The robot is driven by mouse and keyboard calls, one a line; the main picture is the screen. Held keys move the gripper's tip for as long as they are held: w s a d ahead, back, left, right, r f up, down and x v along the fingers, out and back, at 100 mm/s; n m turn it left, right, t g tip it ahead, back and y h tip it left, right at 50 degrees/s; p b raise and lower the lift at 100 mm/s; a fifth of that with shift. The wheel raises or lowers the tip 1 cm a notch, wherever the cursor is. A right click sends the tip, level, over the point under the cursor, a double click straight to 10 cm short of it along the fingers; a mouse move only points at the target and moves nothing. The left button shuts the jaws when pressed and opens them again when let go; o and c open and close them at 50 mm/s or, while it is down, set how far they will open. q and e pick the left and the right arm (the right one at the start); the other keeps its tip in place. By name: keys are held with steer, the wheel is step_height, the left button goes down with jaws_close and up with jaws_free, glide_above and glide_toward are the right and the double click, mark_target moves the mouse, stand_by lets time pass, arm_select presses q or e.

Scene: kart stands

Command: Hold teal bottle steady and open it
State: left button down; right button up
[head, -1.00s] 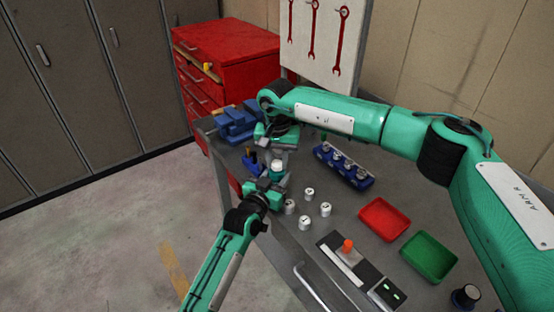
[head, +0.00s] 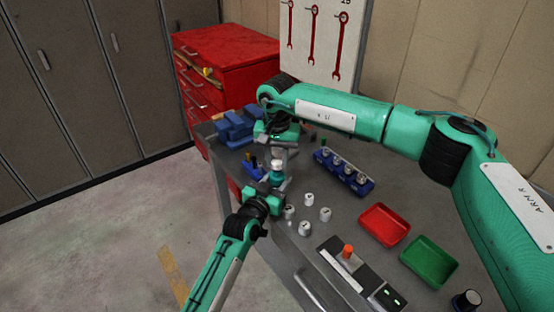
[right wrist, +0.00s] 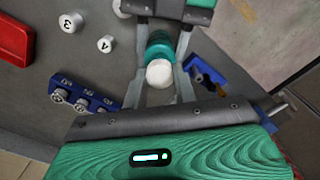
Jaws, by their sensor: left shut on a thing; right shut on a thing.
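The teal bottle (head: 277,174) stands upright above the near left part of the bench, with a white cap (head: 277,163) on top. In the right wrist view the teal body (right wrist: 158,45) and the round white cap (right wrist: 159,74) both show. My left gripper (head: 275,184) comes from below and is shut on the bottle's body; its fingers flank the teal part. My right gripper (head: 279,156) comes down from above and is shut on the cap, one finger on each side. I cannot tell whether the cap has turned or is loose.
White numbered cylinders (head: 325,214) stand just right of the left gripper. A blue rack (head: 343,172), a red tray (head: 384,225) and a green tray (head: 430,261) lie further right. A blue vise (head: 235,128) sits at the bench corner. A panel with an orange knob (head: 347,251) is at the front edge.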

mark_target(277, 162)
steer(key=shift+r, duration=2)
arm_select(q)
steer(key=c, duration=0.7)
jaws_free()
steer(key=shift+c, duration=0.2)
steer(key=shift+s+a+f, duration=0.1)
steer(key=shift+s+a, duration=0.15)
steer(key=shift+s, duration=0.2)
arm_select(e)
steer(key=shift+f, duration=0.15)
arm_select(q)
steer(key=b+v, duration=0.1)
steer(key=v, duration=1)
arm_select(e)
steer(key=shift+f, duration=0.55)
